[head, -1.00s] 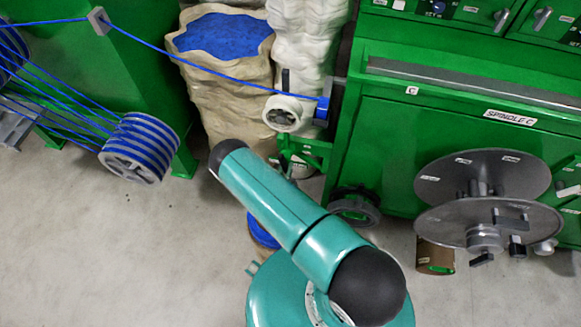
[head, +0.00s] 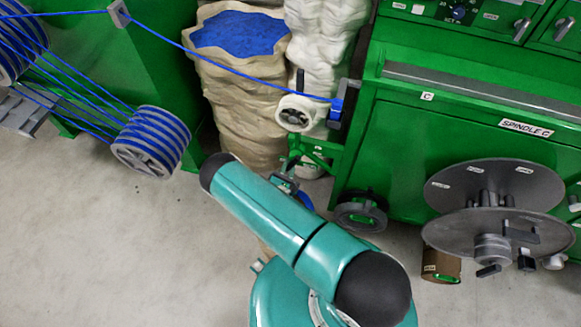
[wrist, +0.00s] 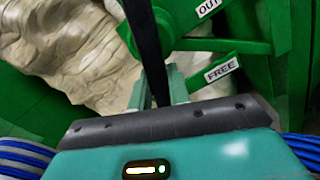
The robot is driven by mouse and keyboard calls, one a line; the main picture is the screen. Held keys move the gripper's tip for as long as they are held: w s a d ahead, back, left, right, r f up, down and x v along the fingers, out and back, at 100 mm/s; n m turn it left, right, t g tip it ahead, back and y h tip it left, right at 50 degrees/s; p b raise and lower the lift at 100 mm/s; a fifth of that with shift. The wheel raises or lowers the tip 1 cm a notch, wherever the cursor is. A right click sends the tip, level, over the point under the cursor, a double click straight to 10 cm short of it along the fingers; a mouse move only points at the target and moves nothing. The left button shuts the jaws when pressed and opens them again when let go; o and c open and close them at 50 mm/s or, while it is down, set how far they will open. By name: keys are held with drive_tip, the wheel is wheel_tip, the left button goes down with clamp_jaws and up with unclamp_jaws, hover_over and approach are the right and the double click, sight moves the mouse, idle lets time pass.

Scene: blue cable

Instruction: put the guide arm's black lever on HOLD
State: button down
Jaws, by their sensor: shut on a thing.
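In the wrist view my gripper (wrist: 158,80) has its two fingers on either side of the black lever (wrist: 143,30), shut on it. The lever runs as a dark strip from the top edge down between the fingers. A FREE label (wrist: 221,69) sits on a green bar just right of the fingers, and an OUT label (wrist: 208,7) is above it. I see no HOLD label. In the head view the green guide arm (head: 316,152) is below a white pulley (head: 297,113); my teal arm hides most of my gripper there.
Blue cable (head: 230,70) runs taut above the guide arm to the green machine (head: 470,150). A beige sack (head: 240,120) stands behind. A reel (head: 490,205) with flanges is at the right. Blue strands (wrist: 20,160) show at the wrist view's lower corners. Floor at left is clear.

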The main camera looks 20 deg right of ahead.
drive_tip(key=shift+a+m, duration=0.2)
drive_tip(key=shift+m, duration=0.1)
drive_tip(key=c, duration=1.3)
unclamp_jaws()
drive_tip(key=shift+d, duration=0.1)
drive_tip(key=v, duration=1.3)
drive_tip(key=shift+s+a, duration=0.25)
drive_tip(key=shift+s, duration=0.1)
drive_tip(key=shift+s+a, duration=0.1)
